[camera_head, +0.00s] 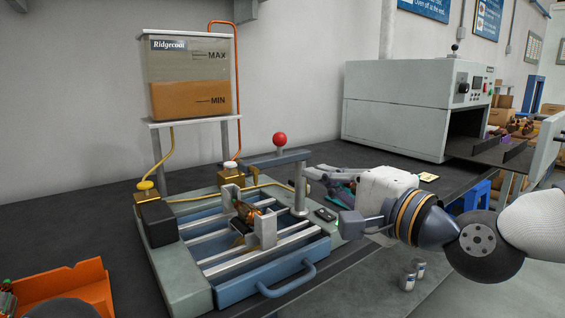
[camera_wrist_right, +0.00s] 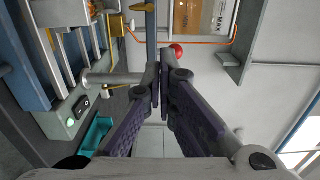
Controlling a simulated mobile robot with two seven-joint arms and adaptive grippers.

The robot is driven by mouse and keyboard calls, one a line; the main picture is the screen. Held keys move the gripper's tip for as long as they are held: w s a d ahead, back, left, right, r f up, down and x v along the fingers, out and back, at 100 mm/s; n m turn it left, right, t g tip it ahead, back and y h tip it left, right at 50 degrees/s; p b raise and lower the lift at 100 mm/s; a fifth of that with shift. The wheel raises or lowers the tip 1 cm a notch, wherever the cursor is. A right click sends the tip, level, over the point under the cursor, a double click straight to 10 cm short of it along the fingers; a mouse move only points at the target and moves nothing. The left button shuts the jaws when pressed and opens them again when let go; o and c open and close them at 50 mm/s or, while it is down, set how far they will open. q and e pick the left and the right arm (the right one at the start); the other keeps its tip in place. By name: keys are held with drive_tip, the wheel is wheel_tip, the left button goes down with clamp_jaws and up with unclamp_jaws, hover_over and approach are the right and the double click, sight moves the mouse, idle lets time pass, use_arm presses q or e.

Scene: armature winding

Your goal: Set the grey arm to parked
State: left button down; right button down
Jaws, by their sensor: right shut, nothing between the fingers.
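The grey arm (camera_head: 262,160) is a flat bar on an upright post (camera_head: 300,196) at the right side of the winding machine. It carries a red ball knob (camera_head: 280,139) and reaches left over the back of the machine. In the right wrist view, the grey arm (camera_wrist_right: 151,38) and red knob (camera_wrist_right: 177,50) show beyond my fingertips. My right gripper (camera_head: 311,177) is shut and empty, close to the post end of the arm; its fingertips (camera_wrist_right: 160,80) overlap the post's end in the wrist view, so I cannot tell whether they touch.
A tank (camera_head: 190,55) of orange liquid stands on a shelf behind the machine, with yellow and orange tubes. A blue drawer (camera_head: 270,275) with a handle is at the front. An orange bin (camera_head: 85,285) is at lower left. A large oven (camera_head: 400,115) stands back right.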

sight(282, 161)
use_arm(q)
drive_tip(key=shift+s+f, duration=0.35)
drive_tip(key=shift+f, duration=0.05)
use_arm(e)
drive_tip(key=x, duration=1.1)
